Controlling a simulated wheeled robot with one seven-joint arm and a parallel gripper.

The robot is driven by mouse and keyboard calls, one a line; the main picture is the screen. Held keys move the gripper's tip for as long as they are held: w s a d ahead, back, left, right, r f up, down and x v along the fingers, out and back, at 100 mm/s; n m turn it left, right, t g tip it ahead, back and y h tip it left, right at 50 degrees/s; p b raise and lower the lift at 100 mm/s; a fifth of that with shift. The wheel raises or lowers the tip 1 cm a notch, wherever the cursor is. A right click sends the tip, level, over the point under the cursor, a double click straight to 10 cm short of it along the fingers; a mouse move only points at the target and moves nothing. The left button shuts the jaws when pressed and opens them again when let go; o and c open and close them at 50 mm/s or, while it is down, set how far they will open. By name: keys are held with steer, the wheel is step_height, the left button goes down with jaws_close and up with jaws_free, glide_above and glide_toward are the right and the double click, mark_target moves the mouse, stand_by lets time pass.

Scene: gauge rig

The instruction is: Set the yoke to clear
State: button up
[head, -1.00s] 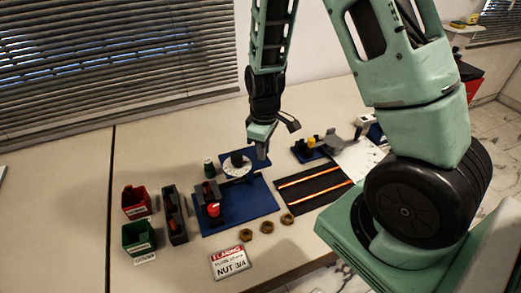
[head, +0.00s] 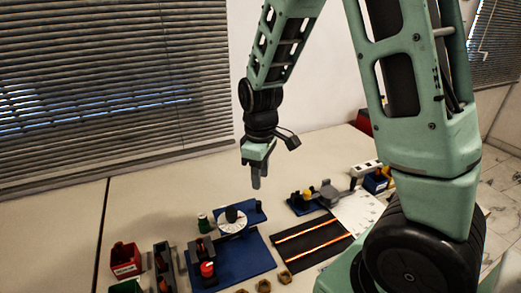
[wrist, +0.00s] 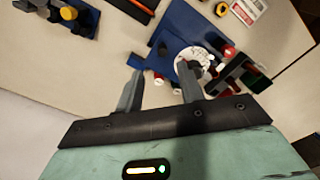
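A white dial with a black knob (head: 232,222) sits on a blue plate at the back of the blue board (head: 250,262). The white dial shows in the wrist view (wrist: 205,57), just beyond my fingers. A grey block fixture with a red knob (head: 207,269) stands on the board's left part. I cannot tell which part is the yoke or read the dial's marks. My gripper (head: 257,182) hangs in the air above and behind the dial, clear of it. In the wrist view its two fingers (wrist: 160,86) are apart with nothing held between them.
Red bin (head: 124,260) and dark holders (head: 163,262) stand left. Brass nuts (head: 264,286) lie in front.

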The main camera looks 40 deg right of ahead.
step_height(320, 180, up, 7)
steer(key=shift+r, duration=0.2)
stand_by(0.6)
